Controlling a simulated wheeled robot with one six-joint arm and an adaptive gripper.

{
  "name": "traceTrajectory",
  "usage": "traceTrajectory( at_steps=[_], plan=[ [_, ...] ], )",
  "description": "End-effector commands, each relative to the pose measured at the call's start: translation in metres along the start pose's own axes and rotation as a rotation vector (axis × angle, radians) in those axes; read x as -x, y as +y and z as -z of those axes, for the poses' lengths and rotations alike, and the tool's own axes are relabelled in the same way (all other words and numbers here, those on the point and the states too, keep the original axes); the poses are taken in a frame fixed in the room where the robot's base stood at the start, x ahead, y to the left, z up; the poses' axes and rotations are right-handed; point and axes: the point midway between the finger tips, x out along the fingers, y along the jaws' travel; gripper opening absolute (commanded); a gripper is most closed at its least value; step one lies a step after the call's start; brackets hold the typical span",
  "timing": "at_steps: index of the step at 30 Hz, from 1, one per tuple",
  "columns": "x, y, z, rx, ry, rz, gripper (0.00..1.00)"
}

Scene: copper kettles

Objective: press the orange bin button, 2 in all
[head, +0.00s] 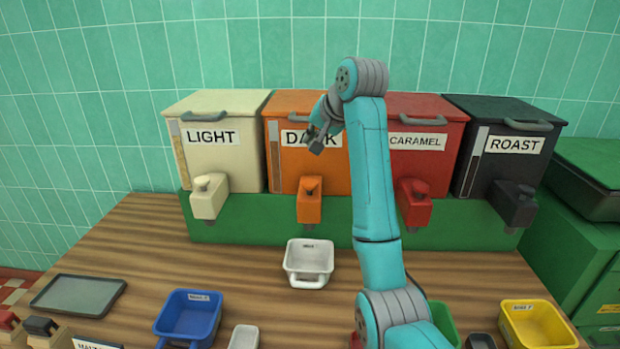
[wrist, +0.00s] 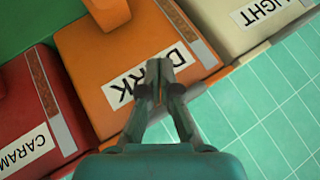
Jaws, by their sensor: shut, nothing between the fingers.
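The orange bin (head: 288,172), with a label partly hidden by my gripper, stands second from the left on a green stand (head: 270,232). Its orange dispenser with the button (head: 310,186) juts out at the front below the label. My gripper (head: 316,148) is shut and empty, above the button and in front of the label, apart from the button. In the wrist view, the shut fingertips (wrist: 158,68) overlap the DARK label (wrist: 150,78) on the orange bin. The orange dispenser (wrist: 108,12) shows at the top left of that view.
A cream LIGHT bin (head: 222,165) stands left of the orange one; a red CARAMEL bin (head: 425,165) and black ROAST bin (head: 500,170) stand right. A white tub (head: 308,262) sits on the wooden counter below the orange dispenser. A blue tub (head: 188,316) and yellow tub (head: 537,325) stand nearer.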

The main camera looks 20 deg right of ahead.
Motion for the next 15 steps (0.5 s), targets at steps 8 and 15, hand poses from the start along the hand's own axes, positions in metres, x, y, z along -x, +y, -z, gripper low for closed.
traceTrajectory(
  at_steps=[8, 15],
  plan=[
    [-0.001, 0.001, -0.001, 0.000, 0.001, 0.000, 0.00],
    [-0.015, 0.011, -0.011, -0.001, -0.001, -0.001, 0.00]
  ],
)
